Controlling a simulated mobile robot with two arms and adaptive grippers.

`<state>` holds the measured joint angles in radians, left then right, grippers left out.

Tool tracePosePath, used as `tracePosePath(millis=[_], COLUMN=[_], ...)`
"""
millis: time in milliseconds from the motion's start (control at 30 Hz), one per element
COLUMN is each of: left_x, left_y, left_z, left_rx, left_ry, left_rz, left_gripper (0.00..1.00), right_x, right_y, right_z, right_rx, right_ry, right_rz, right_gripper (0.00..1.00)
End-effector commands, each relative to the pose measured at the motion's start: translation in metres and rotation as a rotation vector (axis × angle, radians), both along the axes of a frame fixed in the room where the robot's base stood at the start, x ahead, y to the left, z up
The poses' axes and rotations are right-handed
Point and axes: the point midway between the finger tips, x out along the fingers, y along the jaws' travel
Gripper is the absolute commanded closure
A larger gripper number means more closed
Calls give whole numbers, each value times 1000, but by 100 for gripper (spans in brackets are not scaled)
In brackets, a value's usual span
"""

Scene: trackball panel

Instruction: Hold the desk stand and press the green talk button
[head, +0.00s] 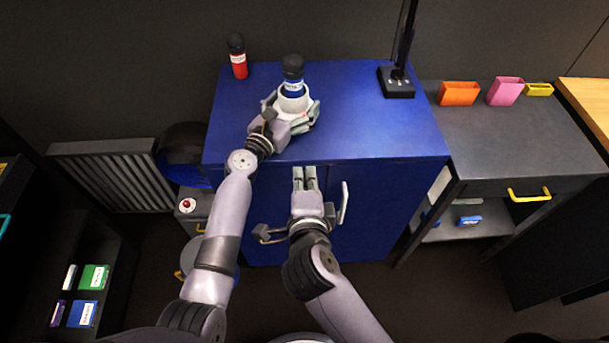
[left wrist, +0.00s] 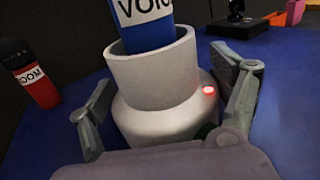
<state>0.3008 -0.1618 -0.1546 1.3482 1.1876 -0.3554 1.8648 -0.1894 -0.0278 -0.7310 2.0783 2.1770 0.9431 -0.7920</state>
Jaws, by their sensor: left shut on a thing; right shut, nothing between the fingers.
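The desk stand (head: 291,103) is a white cup-shaped holder, upright on the blue cabinet top. A blue microphone with a dark head (head: 293,75) stands in it. My left gripper (head: 292,110) is shut on the stand, with a finger at either side of its base, as the left wrist view also shows (left wrist: 170,112). A small red light (left wrist: 209,90) glows on the stand's shoulder. A dark green patch shows low on the stand beside the right-hand finger; I cannot tell whether it is the talk button. My right gripper (head: 304,172) is shut and empty at the cabinet's front edge.
A red microphone (head: 238,58) stands at the back left of the blue cabinet (head: 360,135). A black device with a tall post (head: 397,84) is at its back right. The right part of the top is clear. A white handle (head: 343,203) sticks out beside my right gripper.

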Motion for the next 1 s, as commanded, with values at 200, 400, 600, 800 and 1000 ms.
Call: tracePosePath(millis=[200,400,600,800,1000], left_x=[-1,0,0,0,-14], left_y=[1,1,1,1,8], left_z=[-5,-3,-1,-1,-1], left_rx=[6,4,2,1,1], left_ry=[6,3,1,0,0], left_rz=[1,1,1,1,1], left_gripper=[42,4,0,0,0], right_x=[0,0,0,0,0], right_y=[0,0,0,0,0], right_z=[0,0,0,0,0], right_rx=[0,0,0,0,0], right_ry=[0,0,0,0,0], right_rz=[0,0,0,0,0], right_gripper=[100,100,100,100,100])
